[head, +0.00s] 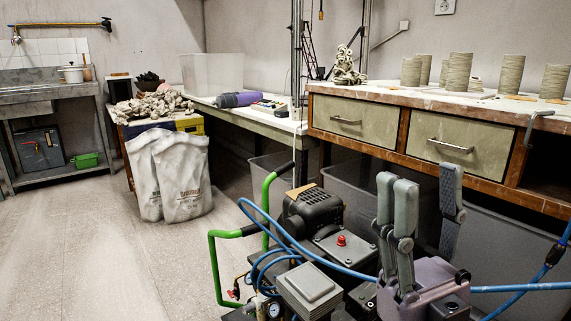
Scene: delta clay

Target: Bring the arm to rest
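My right gripper (422,180) shows at the lower right, with its grey fingers pointing up from a purple-grey palm. Two fingers stand side by side on the left and one stands apart on the right. The gap between them is wide and empty, so it is open. In the picture it overlaps the front of the workbench (390,92) and the dark bins below; whether it touches them I cannot tell. My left arm and gripper do not show.
A compressor (315,210) with green handles and blue hoses stands at the lower middle, close to the gripper in the picture. Clay cylinders (457,72) stand on the drawer bench. White sacks (170,175) lean by a side table. The floor (90,250) at left is clear.

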